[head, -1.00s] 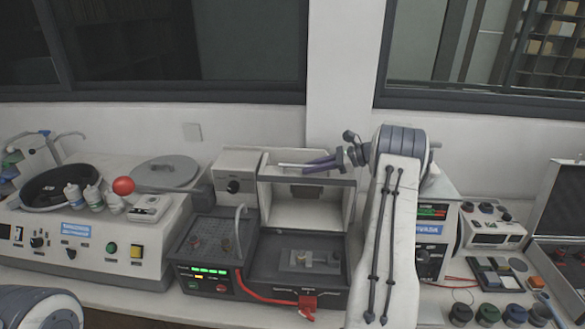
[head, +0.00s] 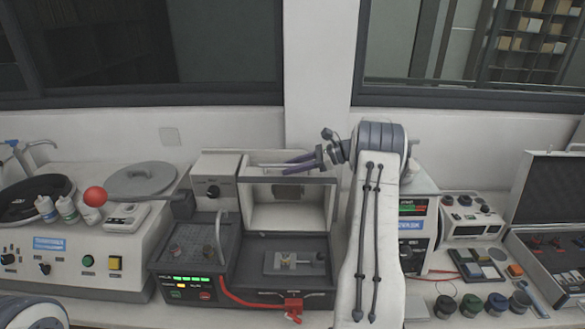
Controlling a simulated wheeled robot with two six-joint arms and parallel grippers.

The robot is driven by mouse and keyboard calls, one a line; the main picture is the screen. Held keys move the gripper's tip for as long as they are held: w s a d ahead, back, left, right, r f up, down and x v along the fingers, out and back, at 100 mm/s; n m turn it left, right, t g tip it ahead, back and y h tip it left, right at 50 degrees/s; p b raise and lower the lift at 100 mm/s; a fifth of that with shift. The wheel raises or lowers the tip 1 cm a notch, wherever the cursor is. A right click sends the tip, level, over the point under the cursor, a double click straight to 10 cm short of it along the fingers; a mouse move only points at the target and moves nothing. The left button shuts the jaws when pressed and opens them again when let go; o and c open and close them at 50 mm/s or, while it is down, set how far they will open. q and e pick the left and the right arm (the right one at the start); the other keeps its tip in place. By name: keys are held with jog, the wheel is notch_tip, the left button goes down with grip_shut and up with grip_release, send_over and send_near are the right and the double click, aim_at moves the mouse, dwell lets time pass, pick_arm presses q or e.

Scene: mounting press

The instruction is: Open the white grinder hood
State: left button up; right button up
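The white grinder hood (head: 261,209) is tilted up at the back of the middle machine. Its pale inner side faces me, and the dark chamber (head: 262,246) below it, with a small metal clamp (head: 294,261), lies exposed. My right gripper (head: 285,164) is at the hood's upper edge, with its dark purple fingers pointing left. A narrow gap shows between the fingers, and nothing is clearly held in them. I cannot tell whether they touch the hood. My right arm covers the machine's right side. My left gripper is out of view.
Left stands a polishing machine with a grey round lid (head: 141,179), bottles and a red ball knob (head: 95,196). A red hose (head: 240,299) runs along the front of the middle machine. Right are an instrument box (head: 473,226), several dark jars and an open case (head: 548,262).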

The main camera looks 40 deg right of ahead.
notch_tip(320, 180, up, 3)
jog(key=b, duration=0.3)
send_over(319, 178)
jog(key=shift+s+d+r, duration=0.35)
jog(key=shift+s, duration=0.1)
